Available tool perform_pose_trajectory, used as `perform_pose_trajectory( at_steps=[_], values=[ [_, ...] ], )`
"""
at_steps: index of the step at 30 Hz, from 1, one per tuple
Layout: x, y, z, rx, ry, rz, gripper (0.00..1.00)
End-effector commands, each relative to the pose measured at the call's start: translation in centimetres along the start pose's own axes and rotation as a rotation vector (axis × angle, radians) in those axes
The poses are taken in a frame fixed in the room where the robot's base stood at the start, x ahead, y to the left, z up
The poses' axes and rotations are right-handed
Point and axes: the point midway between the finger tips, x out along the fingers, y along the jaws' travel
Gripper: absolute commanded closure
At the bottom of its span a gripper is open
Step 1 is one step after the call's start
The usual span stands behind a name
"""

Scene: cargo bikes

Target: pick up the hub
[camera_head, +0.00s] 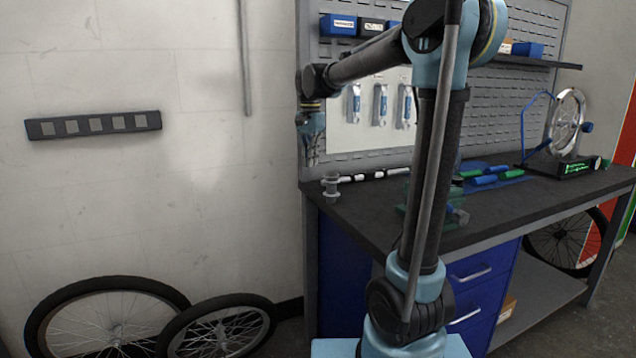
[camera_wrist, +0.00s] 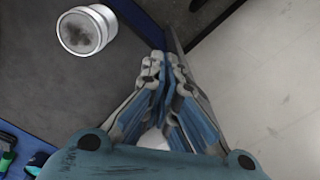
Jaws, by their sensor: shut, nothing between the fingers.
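The hub (camera_head: 331,187) is a small grey spool-like part standing upright on the bench top near its left end. In the wrist view a pale round part with a dark grey end face (camera_wrist: 85,30), which looks like the hub, lies at upper left, apart from my fingers. My gripper (camera_head: 310,162) points down at the bench's left end, slightly left of and above the hub. In the wrist view my gripper (camera_wrist: 163,62) has its fingertips together with nothing between them. A white patch shows behind the fingers, mostly hidden; I cannot tell what it is.
The dark bench top (camera_head: 370,212) has a row of small black and white parts along its back. A greenish clear container (camera_head: 455,214) is partly hidden by my arm. Blue and green handles (camera_head: 490,178) and a wheel stand (camera_head: 568,130) are further right. Bicycle wheels (camera_head: 105,318) lean below the wall.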

Motion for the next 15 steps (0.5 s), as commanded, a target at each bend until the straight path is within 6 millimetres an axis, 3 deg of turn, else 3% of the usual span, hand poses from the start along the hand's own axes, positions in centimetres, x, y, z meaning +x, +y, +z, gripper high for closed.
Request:
perform_pose_trajectory(
  at_steps=[15],
  values=[
    [0.15, 0.23, -0.3, 0.005, 0.0, 0.0, 1.0]
  ],
)
